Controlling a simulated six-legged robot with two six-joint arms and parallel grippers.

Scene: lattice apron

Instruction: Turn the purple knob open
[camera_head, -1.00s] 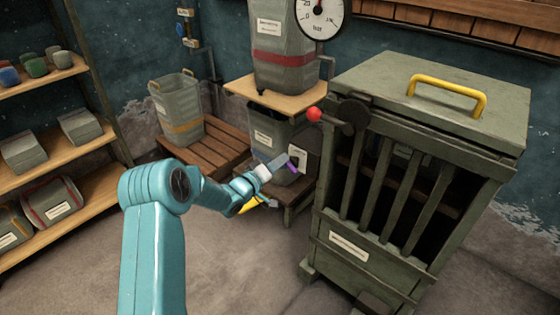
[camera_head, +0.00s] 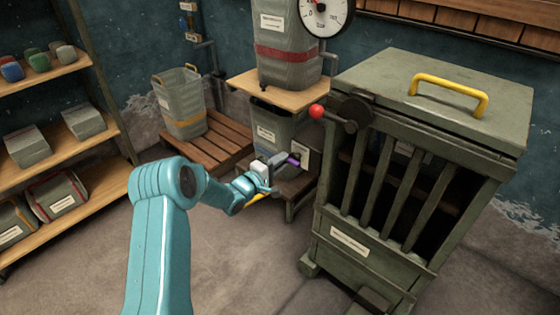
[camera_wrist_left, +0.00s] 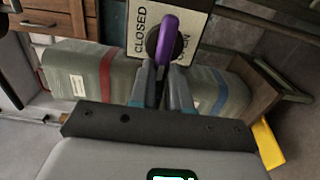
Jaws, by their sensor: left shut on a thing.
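The purple knob (camera_wrist_left: 168,40) shows in the left wrist view as a lever on a dark round hub, in front of a white plate (camera_wrist_left: 195,25) with the word CLOSED and a partly covered second word. In the head view the knob (camera_head: 292,159) is a small purple piece beside the lower grey bin. My left gripper (camera_wrist_left: 166,75) is shut on the purple knob, its two fingers on either side of the lever's near end. In the head view my left gripper (camera_head: 277,164) reaches in from the left. My right gripper is not in view.
A grey bin with a red band (camera_head: 288,57) stands on a wooden shelf (camera_head: 272,96) above the lower bin (camera_head: 274,133). A green slatted cabinet (camera_head: 345,240) with a red-tipped lever (camera_head: 317,111) stands close on the right. A shelf rack (camera_head: 88,162) is at left. Floor between is clear.

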